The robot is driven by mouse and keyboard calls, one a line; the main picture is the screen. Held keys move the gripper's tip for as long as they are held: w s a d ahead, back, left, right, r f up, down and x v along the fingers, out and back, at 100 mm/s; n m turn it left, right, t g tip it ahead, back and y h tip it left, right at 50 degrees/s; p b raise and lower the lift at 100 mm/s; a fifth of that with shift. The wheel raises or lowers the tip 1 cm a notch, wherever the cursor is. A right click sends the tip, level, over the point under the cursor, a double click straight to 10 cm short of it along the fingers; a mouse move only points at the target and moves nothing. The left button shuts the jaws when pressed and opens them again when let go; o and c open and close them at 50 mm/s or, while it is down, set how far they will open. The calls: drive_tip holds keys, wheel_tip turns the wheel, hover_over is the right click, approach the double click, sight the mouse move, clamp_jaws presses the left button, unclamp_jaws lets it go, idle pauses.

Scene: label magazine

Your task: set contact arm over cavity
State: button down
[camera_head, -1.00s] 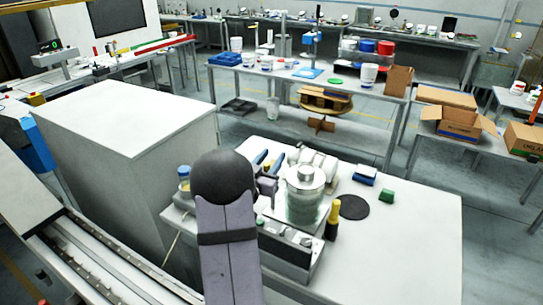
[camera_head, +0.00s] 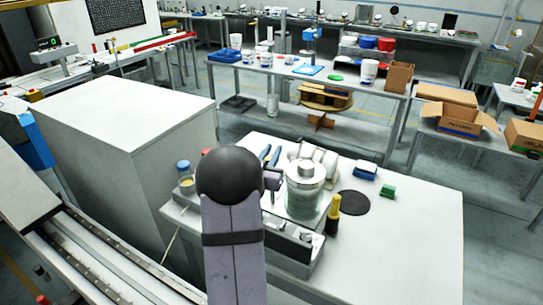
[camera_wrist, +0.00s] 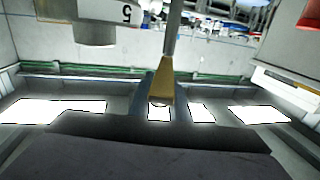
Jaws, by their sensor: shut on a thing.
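In the wrist view my gripper (camera_wrist: 161,94) has blue-grey fingers shut on a brass-coloured wedge piece. A grey rod (camera_wrist: 173,35) runs from this piece toward the top of the picture; I take the piece and rod to be the contact arm (camera_wrist: 161,82). In the head view my dark round arm joint hides the fingertips and the held piece. Just right of it stands a silver, knobbed cylinder (camera_head: 306,190) on the bench unit. I cannot make out the cavity in either view.
A blue-capped jar (camera_head: 185,178) is left of my arm. The white bench (camera_head: 420,240) is clear at right.

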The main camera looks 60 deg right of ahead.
drive_tip(key=shift+s+d+n+t+y+b, duration=0.2)
drive_tip(key=shift+d+n+t+y, duration=0.25)
drive_tip(key=shift+n+t+y, duration=2.1)
drive_tip(key=shift+s+d+n+t+y+b, duration=0.1)
drive_tip(key=shift+s+d+n+t+y, duration=0.3)
drive_tip(key=shift+n+t+y, duration=2.2)
drive_tip(key=shift+s+d+n+t+y+b, duration=0.15)
drive_tip(key=shift+d+n+t+y, duration=0.35)
drive_tip(key=shift+n+t+y, duration=2.05)
drive_tip(key=shift+g+y, duration=0.4)
drive_tip(key=shift+y, duration=0.5)
drive_tip(key=shift+d+r+n+y, duration=0.1)
drive_tip(key=shift+r+n+y, duration=0.05)
drive_tip(key=shift+n+y, duration=0.3)
drive_tip(key=c, duration=1.7)
unclamp_jaws()
drive_tip(key=shift+w, duration=0.1)
drive_tip(key=shift+o, duration=0.2)
